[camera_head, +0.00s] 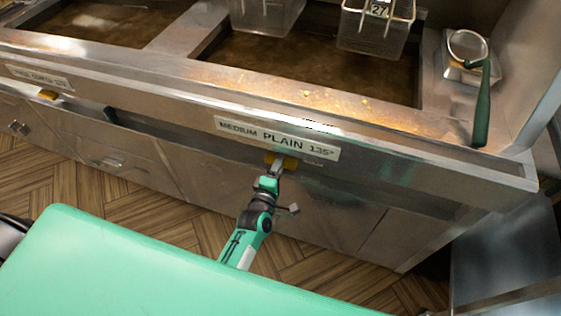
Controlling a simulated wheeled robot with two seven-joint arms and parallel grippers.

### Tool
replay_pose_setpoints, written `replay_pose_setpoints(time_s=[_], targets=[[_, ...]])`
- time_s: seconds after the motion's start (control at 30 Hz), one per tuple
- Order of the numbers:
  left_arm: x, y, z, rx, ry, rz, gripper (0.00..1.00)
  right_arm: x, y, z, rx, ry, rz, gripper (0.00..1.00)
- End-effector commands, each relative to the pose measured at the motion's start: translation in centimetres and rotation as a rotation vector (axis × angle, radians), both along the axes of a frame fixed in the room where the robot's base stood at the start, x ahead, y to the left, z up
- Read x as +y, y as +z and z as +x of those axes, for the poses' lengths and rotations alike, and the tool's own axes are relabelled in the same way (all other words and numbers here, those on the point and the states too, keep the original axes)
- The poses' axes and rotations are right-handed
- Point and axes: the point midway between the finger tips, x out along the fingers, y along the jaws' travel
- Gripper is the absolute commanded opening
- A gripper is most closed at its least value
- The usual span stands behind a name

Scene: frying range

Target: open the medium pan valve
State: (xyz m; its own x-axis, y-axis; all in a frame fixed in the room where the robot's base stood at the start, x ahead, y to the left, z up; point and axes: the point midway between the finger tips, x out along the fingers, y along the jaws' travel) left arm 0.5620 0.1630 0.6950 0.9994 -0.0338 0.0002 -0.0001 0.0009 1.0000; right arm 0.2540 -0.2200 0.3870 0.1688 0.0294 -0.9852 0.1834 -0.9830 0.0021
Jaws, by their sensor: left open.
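My right gripper is not in view.
Another yellow handle (48,95) sits under a label at the far left. Wire baskets (375,27) hang over the oil pans. A green-handled strainer (482,105) lies at the right end. Cabinet doors (110,158) and wooden floor (190,228) lie below.

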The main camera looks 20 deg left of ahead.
Motion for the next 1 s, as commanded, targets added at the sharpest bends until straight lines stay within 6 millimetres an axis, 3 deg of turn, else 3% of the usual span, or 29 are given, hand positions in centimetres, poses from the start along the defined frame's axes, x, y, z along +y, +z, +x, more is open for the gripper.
replay_pose_setpoints(time_s=[0.2, 0.47, 0.5, 0.7, 1.0], targets=[[-0.04, -0.01, 1.40, 0.001, 0.000, 0.001, 0.42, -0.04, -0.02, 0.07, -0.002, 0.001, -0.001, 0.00], [-0.04, -0.04, 1.49, 0.001, 0.000, 0.001, 0.42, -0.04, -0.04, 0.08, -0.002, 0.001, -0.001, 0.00], [-0.04, -0.04, 1.49, 0.001, 0.000, 0.001, 0.40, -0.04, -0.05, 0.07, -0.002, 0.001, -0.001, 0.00], [-0.04, -0.03, 1.48, 0.001, 0.000, 0.001, 0.01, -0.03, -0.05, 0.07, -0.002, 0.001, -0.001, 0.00], [-0.05, 0.01, 1.47, 0.000, 0.000, 0.025, 0.00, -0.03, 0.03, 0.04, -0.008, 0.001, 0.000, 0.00]])
